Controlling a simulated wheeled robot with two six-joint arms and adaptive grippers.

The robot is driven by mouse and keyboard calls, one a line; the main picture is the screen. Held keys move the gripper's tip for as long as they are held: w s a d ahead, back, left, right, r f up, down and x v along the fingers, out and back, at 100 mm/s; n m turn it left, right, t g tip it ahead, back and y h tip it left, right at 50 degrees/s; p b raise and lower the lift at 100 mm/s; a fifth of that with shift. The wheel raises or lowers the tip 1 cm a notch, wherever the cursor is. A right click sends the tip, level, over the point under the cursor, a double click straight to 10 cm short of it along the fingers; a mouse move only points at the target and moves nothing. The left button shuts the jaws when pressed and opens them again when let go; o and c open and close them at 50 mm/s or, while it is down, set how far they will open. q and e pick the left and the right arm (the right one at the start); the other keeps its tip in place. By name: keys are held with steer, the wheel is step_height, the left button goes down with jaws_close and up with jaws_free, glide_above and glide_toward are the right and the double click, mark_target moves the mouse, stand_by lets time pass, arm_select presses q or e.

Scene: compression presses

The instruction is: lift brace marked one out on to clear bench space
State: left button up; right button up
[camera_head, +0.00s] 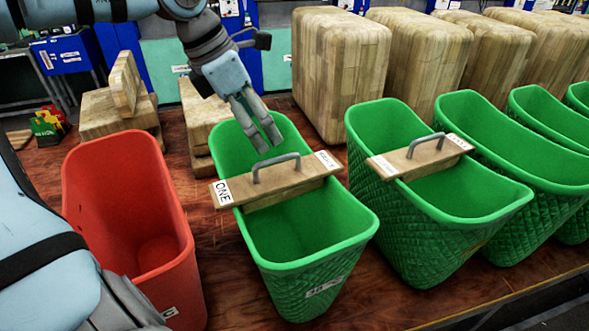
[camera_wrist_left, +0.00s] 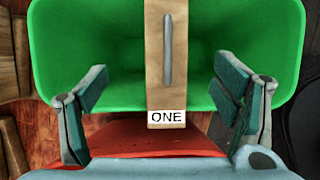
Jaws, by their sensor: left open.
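The brace marked ONE (camera_head: 275,181) is a wooden bar with a grey handle (camera_head: 277,164). It lies across the rim of the front green bin (camera_head: 305,278), its ONE label at the left end. In the left wrist view the brace (camera_wrist_left: 153,60) runs straight up the middle, its label nearest me. My left gripper (camera_head: 269,145) is open above the far part of this bin, just behind the handle in the head view. In the wrist view its fingers stand wide apart on either side of the brace, with nothing between them touched. My right gripper is not in view.
A red bin (camera_head: 95,205) stands left of the green bin. A second brace (camera_head: 420,155) with a handle lies across another green bin (camera_head: 425,235); more green bins stand right. Wooden blocks (camera_head: 340,75) line the back. Bare bench (camera_head: 190,195) shows between the red and green bins.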

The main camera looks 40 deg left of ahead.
mark_target(277, 175)
arm_select(q)
steer(key=f, duration=0.4)
steer(key=d+f, duration=0.1)
steer(key=f, duration=0.1)
steer(key=shift+w+f, duration=0.15)
steer(key=shift+f, duration=0.25)
steer(key=x, duration=0.6)
steer(key=shift+w+d+f, duration=0.15)
steer(key=shift+f, duration=0.05)
steer(key=shift+r, duration=0.1)
steer(key=shift+c, duration=0.2)
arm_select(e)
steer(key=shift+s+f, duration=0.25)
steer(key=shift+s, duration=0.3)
arm_select(q)
steer(key=shift+s, duration=0.2)
steer(key=c, duration=1.9)
steer(key=shift+r, duration=0.15)
